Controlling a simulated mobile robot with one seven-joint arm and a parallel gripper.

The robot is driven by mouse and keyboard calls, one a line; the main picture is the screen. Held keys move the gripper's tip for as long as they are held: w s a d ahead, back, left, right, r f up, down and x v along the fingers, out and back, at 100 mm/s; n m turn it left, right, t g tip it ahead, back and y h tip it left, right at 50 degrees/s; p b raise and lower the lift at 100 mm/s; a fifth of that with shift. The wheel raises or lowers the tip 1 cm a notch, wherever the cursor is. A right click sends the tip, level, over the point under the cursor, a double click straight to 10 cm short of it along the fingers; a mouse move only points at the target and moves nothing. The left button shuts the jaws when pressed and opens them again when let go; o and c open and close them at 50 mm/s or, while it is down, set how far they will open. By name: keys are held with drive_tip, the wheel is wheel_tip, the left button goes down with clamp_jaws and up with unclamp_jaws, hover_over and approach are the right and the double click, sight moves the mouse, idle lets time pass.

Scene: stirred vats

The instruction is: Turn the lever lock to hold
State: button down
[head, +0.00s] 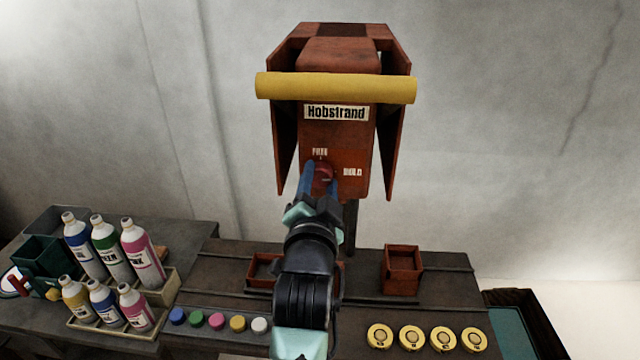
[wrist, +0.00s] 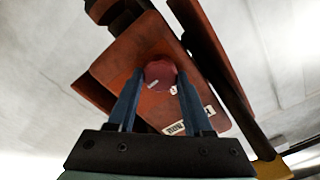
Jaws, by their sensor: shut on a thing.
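The lever lock is a round dark red knob (head: 323,172) low on the front of a rust-red housing (head: 340,135). A small worn label above it is hard to read; a label at its right (head: 352,172) seems to read HOLD. My gripper (head: 322,175) is shut on the knob, its two blue fingers on either side. In the wrist view the knob (wrist: 160,74) sits between the fingertips (wrist: 158,80). A short white mark on the knob points to the lower left there. Which label it lines up with I cannot tell.
A yellow bar (head: 336,87) crosses the housing above the Hobstrand plate (head: 336,112). Paint bottles (head: 105,250) stand at the left. Coloured buttons (head: 216,320), yellow discs (head: 425,338) and a small red box (head: 402,270) are on the bench below.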

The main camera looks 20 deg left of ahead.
drive_tip(key=shift+m, duration=0.3)
drive_tip(key=shift+c, duration=1.5)
unclamp_jaws()
drive_tip(key=shift+s+d+f, duration=0.1)
drive_tip(key=shift+s+d, duration=0.05)
drive_tip(key=shift+s, duration=0.35)
drive_tip(key=b+v, duration=0.3)
drive_tip(key=v, duration=0.9)
